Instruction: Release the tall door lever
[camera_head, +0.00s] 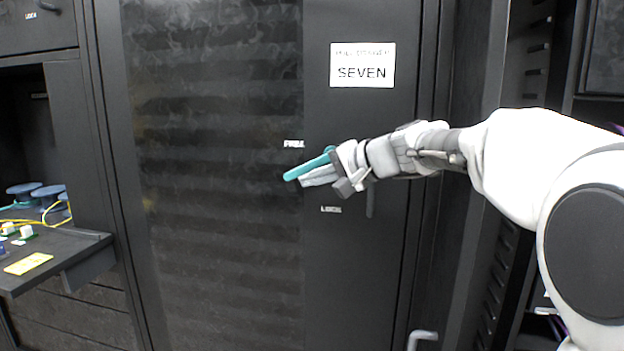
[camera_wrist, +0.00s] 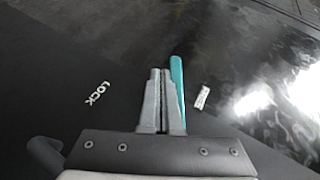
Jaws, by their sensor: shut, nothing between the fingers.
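The tall dark door (camera_head: 215,250) has a teal lever (camera_head: 305,168) slanting from upper right down to its left tip, near a small white label (camera_head: 294,144). A LOCK label (camera_head: 331,210) is below it, and it also shows in the wrist view (camera_wrist: 100,93). My gripper (camera_head: 308,182) is shut and empty, its fingers just below and alongside the lever. In the wrist view the lever (camera_wrist: 177,85) stands right beside the right finger of my gripper (camera_wrist: 162,75), outside the jaws. Whether they touch is unclear. The lever's base is hidden behind my gripper.
A white sign reading SEVEN (camera_head: 363,65) is on the door's upper right. A dark handle (camera_head: 370,198) is below my wrist. A shelf (camera_head: 75,240) with spools (camera_head: 45,192) and a yellow item (camera_head: 28,264) projects at left. A light handle (camera_head: 422,338) is at the bottom.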

